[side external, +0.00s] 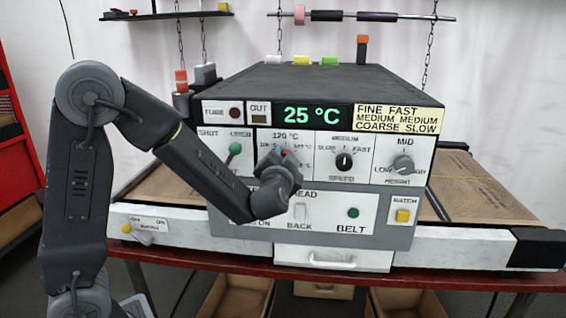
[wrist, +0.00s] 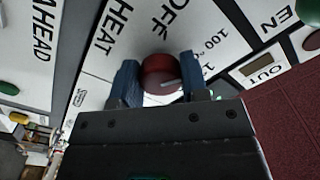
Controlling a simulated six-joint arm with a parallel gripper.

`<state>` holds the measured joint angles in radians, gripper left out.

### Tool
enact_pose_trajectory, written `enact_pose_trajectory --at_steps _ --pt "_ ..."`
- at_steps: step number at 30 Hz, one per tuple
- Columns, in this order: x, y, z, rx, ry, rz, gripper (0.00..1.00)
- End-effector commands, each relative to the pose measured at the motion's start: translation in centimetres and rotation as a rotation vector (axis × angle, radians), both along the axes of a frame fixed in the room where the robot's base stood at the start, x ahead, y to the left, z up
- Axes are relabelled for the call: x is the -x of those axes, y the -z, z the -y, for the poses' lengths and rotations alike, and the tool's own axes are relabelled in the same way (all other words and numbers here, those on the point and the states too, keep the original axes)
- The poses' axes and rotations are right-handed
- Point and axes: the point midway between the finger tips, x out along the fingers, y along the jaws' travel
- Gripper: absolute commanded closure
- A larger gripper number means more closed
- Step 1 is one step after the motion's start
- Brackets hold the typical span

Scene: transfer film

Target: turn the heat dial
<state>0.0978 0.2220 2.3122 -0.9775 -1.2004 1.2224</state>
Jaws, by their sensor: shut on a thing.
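The heat dial is a round dark red knob (wrist: 161,73) with a pale pointer line, on a white panel lettered HEAT, OFF and 100 °C in the wrist view. My gripper (wrist: 160,82) has its two blue fingers on either side of the knob, shut on it. In the side external view my gripper (side external: 279,153) is at the heat panel (side external: 268,136), below the 120 °C mark, and my wrist hides most of the dial. The display (side external: 304,115) reads 25 °C.
Right of the heat panel are the black speed dial (side external: 344,161) and the pressure dial (side external: 404,164). The green-knobbed shut/open lever (side external: 235,149) is close on the left. Below are a white ahead/back switch (side external: 300,211), a green belt button (side external: 353,213) and a yellow batch button (side external: 403,216).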

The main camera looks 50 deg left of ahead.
Motion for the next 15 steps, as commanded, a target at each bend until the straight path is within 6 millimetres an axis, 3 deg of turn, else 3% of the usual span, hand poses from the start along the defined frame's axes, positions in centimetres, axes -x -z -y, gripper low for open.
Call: enact_pose_trajectory --at_steps 15 --pt "0.04 0.04 0.02 -0.040 0.001 -0.042 0.83"
